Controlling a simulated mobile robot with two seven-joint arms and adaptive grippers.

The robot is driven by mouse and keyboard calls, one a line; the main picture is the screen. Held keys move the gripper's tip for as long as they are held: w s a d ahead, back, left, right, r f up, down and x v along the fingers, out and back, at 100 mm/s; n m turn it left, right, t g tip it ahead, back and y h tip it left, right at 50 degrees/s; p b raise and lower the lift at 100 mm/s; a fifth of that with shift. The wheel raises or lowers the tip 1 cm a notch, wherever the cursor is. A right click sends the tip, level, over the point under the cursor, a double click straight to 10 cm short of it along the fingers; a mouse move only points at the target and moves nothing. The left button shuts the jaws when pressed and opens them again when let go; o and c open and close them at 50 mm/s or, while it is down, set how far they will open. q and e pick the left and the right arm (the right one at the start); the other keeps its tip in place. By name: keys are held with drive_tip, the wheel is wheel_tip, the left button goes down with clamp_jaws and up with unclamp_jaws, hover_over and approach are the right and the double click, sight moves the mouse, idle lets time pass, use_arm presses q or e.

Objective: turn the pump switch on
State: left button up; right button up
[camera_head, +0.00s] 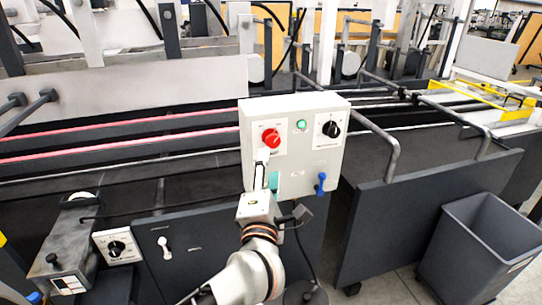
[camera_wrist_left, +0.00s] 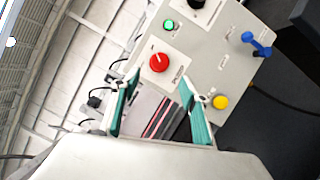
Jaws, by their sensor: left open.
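A light grey control box (camera_head: 293,165) faces me and also fills the upper right of the left wrist view (camera_wrist_left: 208,66). It carries a red rotary knob (camera_head: 271,137), a green button (camera_head: 302,124), a black rotary knob (camera_head: 331,128) and a blue lever (camera_head: 320,184). A yellow button (camera_wrist_left: 220,102) shows in the left wrist view. The labels are too small to read, so I cannot tell which control is the pump switch. My left gripper (camera_head: 267,172) is open and empty, in front of the box's lower left, below the red knob. My right gripper is out of view.
Red rails (camera_head: 120,133) run behind the box. A dark panel (camera_head: 425,210) and a grey bin (camera_head: 478,250) stand to the right. A cable hangs below the box.

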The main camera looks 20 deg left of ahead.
use_arm(q)
drive_tip(key=shift+v, duration=1.25)
drive_tip(key=shift+a, duration=0.15)
drive_tip(key=s+d+f+m+h, duration=0.2)
drive_tip(key=s+f+m+h, duration=0.25)
drive_tip(key=f+m, duration=0.55)
drive_tip(key=s+d+f+m+h, duration=0.25)
drive_tip(key=f+m+h, duration=0.35)
drive_tip(key=m, duration=0.6)
drive_tip(key=s+a+f+m+g+y, duration=0.1)
drive_tip(key=s+a+f+m+g, duration=0.1)
drive_tip(key=f, duration=0.7)
drive_tip(key=s+a+f+m+g+y, duration=0.1)
drive_tip(key=s+a+f+m+g, duration=0.1)
drive_tip(key=s+f, duration=0.5)
drive_tip(key=s+a+f+m+g+y, duration=0.2)
drive_tip(key=s+a+f+g, duration=0.2)
drive_tip(key=f, duration=0.7)
drive_tip(key=shift+s+a+f+g, duration=0.35)
drive_tip(key=shift+s+a, duration=0.15)
drive_tip(key=shift+a, duration=0.1)
